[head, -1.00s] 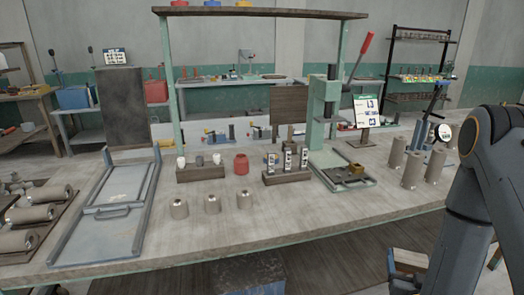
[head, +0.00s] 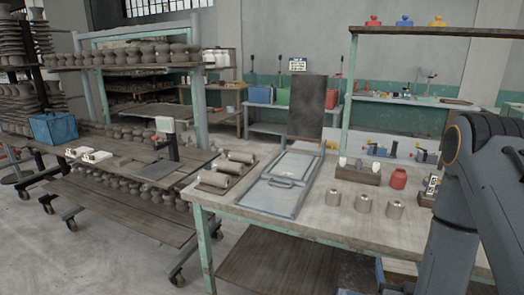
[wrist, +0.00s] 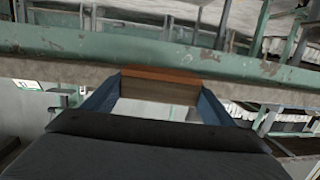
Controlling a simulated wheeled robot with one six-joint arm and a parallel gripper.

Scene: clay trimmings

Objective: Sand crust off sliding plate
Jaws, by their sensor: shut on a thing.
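A grey-blue sliding plate (head: 297,165) with a handle lies in a long flat metal frame (head: 253,203) on the workbench, left of the middle of the bench in the head view. I cannot make out crust on it from here. In the wrist view my gripper (wrist: 160,88) is shut on a brown block with an orange-brown face (wrist: 165,75), held crosswise between its two blue fingers. The head view shows only my arm at the right edge; the gripper and the block are outside it. The block is well apart from the plate.
Metal cylinders (head: 226,170) lie on a rack left of the frame. Small metal pots (head: 363,203) and a red jar (head: 398,178) stand right of it. A dark board (head: 305,105) stands behind. A wheeled cart (head: 135,175) with pottery stands at left.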

